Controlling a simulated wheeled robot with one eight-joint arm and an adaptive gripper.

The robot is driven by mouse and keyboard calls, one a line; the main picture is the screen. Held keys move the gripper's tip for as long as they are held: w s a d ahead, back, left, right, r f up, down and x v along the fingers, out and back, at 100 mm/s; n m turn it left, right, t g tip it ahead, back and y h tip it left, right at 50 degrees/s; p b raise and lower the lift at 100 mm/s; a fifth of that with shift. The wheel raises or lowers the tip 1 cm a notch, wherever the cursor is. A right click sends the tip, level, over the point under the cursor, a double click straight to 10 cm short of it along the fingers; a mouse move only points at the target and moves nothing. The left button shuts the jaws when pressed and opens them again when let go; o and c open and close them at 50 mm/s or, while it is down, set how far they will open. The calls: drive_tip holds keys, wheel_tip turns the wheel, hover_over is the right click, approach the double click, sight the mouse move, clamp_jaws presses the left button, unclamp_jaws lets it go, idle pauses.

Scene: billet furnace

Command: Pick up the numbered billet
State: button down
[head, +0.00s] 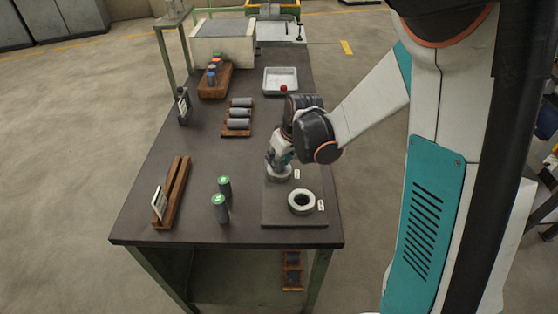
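Two dark upright cylinders with green tops stand on the near part of the dark table: one billet (224,189) and, just in front of it, another billet (219,209). Each green top has a pale mark too small to read. Several grey billets (238,113) lie on a wooden rack farther back. Upright billets with coloured tops (214,75) stand in a wooden tray at the far left. My gripper (278,170) points down at a pale round holder right of the green-topped billets. It hides part of that holder, and its fingers are too small to read.
A pale ring (302,203) sits on a dark plate (283,220) with small white labels. A metal tray (280,80) lies at the back. Bare tabletop surrounds the green-topped billets.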

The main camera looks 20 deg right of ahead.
wheel_tip(320, 180, up, 19)
drive_tip(key=p, duration=0.6)
drive_tip(key=shift+f+b, duration=3.85)
drive_tip(key=shift+f, duration=1.6)
drive_tip(key=shift+f, duration=0.1)
